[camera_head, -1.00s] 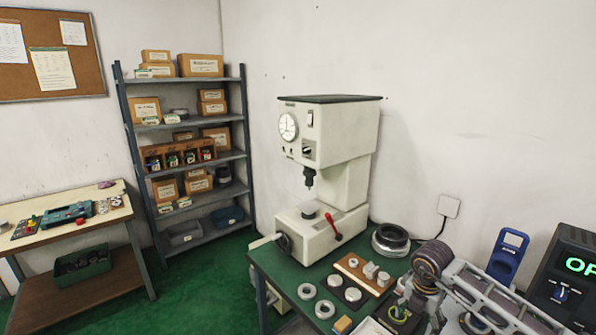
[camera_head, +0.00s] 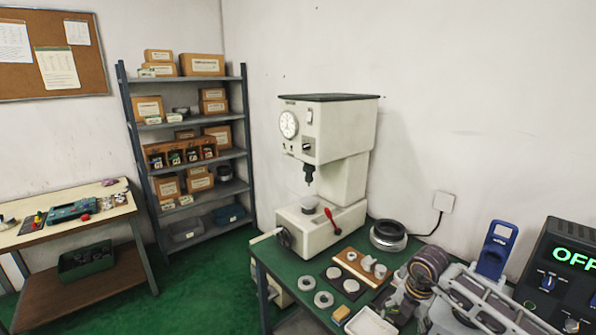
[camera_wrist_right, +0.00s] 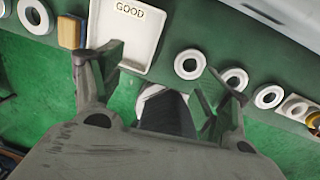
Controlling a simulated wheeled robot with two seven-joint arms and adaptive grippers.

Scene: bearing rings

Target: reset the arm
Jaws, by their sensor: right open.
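My right arm comes in at the lower right of the head view, its gripper (camera_head: 394,304) low over the bench's front right part. In the right wrist view the two fingers of this gripper (camera_wrist_right: 160,76) stand wide apart. A dark object with a white edge (camera_wrist_right: 165,108) shows between and below them; I cannot tell what it is. The fingers are near the white tray marked GOOD (camera_wrist_right: 145,62), which also shows in the head view (camera_head: 369,324). Pale rings (camera_wrist_right: 189,64) lie on the green bench top beside it. My left gripper is not in view.
A press (camera_head: 325,160) stands at the back of the bench, a large dark ring (camera_head: 388,236) beside it. A wooden board (camera_head: 345,262) with small parts, a yellow block (camera_head: 341,313), a blue stand (camera_head: 497,250) and a box reading OFF (camera_head: 565,270) are near.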

